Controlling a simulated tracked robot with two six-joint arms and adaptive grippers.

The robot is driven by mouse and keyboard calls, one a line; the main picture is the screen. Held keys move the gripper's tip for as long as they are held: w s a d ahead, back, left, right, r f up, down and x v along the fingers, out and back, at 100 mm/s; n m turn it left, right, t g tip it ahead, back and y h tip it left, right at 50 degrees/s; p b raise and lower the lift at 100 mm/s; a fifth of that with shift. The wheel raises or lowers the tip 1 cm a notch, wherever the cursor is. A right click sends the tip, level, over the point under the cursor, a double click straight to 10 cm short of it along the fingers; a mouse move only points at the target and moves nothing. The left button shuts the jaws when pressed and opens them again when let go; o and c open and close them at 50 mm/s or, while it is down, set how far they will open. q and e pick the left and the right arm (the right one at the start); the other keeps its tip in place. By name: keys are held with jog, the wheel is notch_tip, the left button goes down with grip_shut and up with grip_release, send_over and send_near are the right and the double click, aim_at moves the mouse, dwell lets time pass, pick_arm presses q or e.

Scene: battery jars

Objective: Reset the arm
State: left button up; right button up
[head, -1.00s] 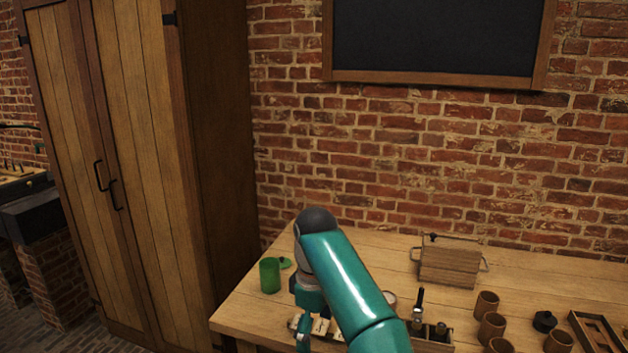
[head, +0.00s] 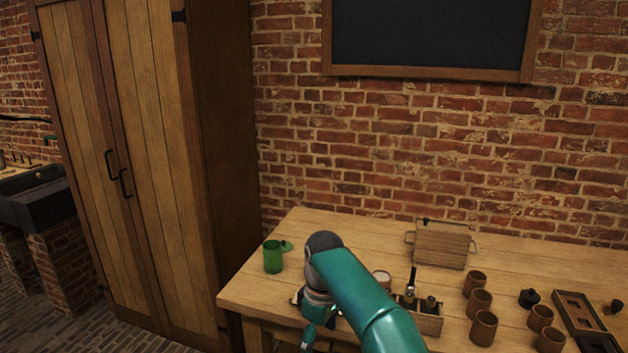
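One teal arm of mine (head: 365,300) with a dark grey joint (head: 323,243) rises from the bottom edge, right of the middle, and bends down at the table's left part. It appears to be my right arm. Its lower end (head: 308,338) hangs at the table's front edge near the bottom of the view. The fingers there are too small and cut off to show whether they are open or shut. My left gripper is not in view.
A green jar (head: 273,257) and green lid (head: 286,246) stand at the table's (head: 350,228) left end. A wooden box (head: 440,246), small rack (head: 427,322), several brown cups (head: 479,302), black lid (head: 529,298) and dark tray (head: 580,313) stand rightward. A tall cabinet (head: 160,180) is left.

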jog(key=s+d+f+m+y, duration=0.1)
jog(key=s+d+f+m, duration=0.2)
jog(key=f, duration=0.8)
jog(key=s+d+f+m+y, duration=0.15)
jog(key=s+f, duration=0.25)
jog(key=f, duration=0.7)
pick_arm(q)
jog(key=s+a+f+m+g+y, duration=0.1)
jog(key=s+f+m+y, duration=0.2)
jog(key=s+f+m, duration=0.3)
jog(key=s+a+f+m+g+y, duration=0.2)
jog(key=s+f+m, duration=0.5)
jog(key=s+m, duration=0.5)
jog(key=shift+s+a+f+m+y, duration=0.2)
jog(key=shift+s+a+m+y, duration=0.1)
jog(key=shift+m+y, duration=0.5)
pick_arm(e)
jog(key=s+d+f+m, duration=0.2)
jog(key=s+m, duration=0.1)
jog(key=s, duration=0.5)
jog(key=s+d+f+m, duration=0.2)
jog(key=s+m, duration=0.1)
jog(key=s, duration=0.5)
jog(key=s+d+f+m+y, duration=0.1)
jog(key=s+d+f+m, duration=0.1)
jog(key=s, duration=0.6)
jog(key=shift+s+d+f+m+t, duration=0.25)
jog(key=shift+d+f+m, duration=0.2)
jog(key=shift+m, duration=0.3)
